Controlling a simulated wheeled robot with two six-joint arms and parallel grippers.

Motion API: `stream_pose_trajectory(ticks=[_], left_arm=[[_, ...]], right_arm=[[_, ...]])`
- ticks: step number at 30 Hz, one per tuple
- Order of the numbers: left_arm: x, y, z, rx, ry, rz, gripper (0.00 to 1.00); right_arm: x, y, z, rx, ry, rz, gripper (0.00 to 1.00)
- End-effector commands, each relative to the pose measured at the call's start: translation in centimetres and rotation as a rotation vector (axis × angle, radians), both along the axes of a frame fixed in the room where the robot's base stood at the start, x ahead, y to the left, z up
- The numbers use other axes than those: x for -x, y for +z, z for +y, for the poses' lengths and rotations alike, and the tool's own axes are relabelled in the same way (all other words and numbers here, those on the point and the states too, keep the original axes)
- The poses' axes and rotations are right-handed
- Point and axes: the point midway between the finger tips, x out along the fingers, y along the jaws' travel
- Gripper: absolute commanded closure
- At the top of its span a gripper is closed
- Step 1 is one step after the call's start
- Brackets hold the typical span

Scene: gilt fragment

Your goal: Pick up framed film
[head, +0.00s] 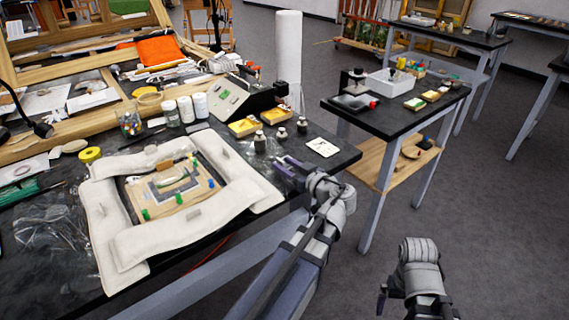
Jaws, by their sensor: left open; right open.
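A small framed piece (172,182), which looks like the framed film, lies on a tan board (152,203) with green clips or tabs at its edges. White padded cushions (180,232) surround the board on the black table. My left gripper (283,167) is open and empty over the table's right part, beside the small dark bottles and to the right of the cushions, apart from the framed piece. My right gripper (382,298) is low at the bottom right, over the floor and away from both tables; it is open, with its fingers mostly hidden.
Small dark bottles (260,142), a white card (322,147), yellow trays (244,127) and a grey device (235,97) stand behind my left gripper. A yellow tape roll (90,154) lies left. A second black table (392,121) stands right, with open floor between.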

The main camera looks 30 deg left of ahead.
Motion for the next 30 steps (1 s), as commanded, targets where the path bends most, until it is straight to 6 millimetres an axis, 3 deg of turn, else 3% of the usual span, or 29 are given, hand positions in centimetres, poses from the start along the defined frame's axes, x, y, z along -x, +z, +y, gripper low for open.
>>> stream_pose_trajectory(ticks=[6,14,26,30], left_arm=[[-1.0,-0.4,2.3,0.000,0.000,0.001,0.57],[-1.1,-0.3,2.5,0.000,-0.001,0.001,0.57],[-1.0,-0.3,2.4,0.000,-0.001,0.001,1.00],[-1.0,-0.3,2.4,0.000,-0.001,0.001,1.00]], right_arm=[[0.0,-0.3,0.0,0.000,0.000,0.000,0.00],[0.0,-0.3,0.0,0.000,0.000,0.000,0.00],[0.0,-0.3,0.0,0.000,0.000,0.000,0.00],[0.0,-0.3,0.0,0.000,0.000,0.000,0.00]])
